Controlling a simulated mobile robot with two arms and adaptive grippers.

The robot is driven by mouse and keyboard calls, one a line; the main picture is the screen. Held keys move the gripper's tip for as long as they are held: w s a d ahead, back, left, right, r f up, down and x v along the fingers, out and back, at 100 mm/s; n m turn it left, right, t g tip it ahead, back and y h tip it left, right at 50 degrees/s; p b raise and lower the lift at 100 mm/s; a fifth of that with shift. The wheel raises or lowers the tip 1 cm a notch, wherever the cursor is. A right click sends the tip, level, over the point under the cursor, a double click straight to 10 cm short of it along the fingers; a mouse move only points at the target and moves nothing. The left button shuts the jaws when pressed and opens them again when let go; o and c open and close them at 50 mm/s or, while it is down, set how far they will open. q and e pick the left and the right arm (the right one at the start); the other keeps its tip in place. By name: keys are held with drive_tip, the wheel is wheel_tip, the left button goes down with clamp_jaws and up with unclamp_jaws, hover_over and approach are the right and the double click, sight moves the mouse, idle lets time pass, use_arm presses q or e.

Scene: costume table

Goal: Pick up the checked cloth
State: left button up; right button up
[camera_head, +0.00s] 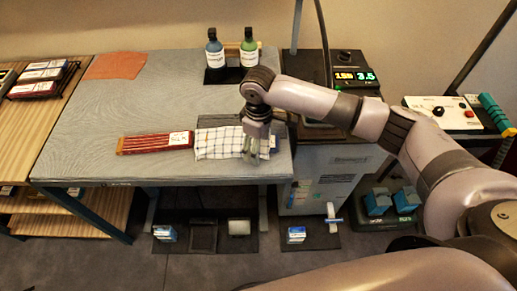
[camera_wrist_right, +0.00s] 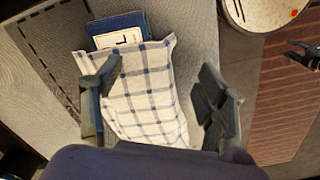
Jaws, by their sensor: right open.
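The checked cloth (camera_head: 215,143) is white with dark blue lines and lies near the front right of the grey table (camera_head: 90,125). My right gripper (camera_head: 255,150) is over the cloth's right end. In the right wrist view the cloth (camera_wrist_right: 148,95) lies between the two spread fingers of my right gripper (camera_wrist_right: 160,100). The left finger overlaps the cloth's edge in the picture; I cannot tell whether it touches. A blue box with a white label (camera_wrist_right: 118,30) shows at the cloth's far end, partly covered by it.
A bundle of red sticks (camera_head: 155,142) lies left of the cloth. A blue bottle (camera_head: 214,50) and a green bottle (camera_head: 249,48) stand at the back. An orange cloth (camera_head: 116,66) lies at the back left. A device with a lit display (camera_head: 355,76) is to the right.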

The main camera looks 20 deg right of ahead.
drive_tip(key=shift+s+f, duration=0.3)
drive_tip(key=shift+s, duration=0.05)
drive_tip(key=c, duration=1)
drive_tip(key=shift+a, duration=0.1)
clamp_jaws()
idle(0.6)
wheel_tip(320, 180, up, 30)
drive_tip(key=p, duration=1.3)
drive_tip(key=shift+w+r, duration=0.25)
drive_tip(key=shift+w, duration=0.1)
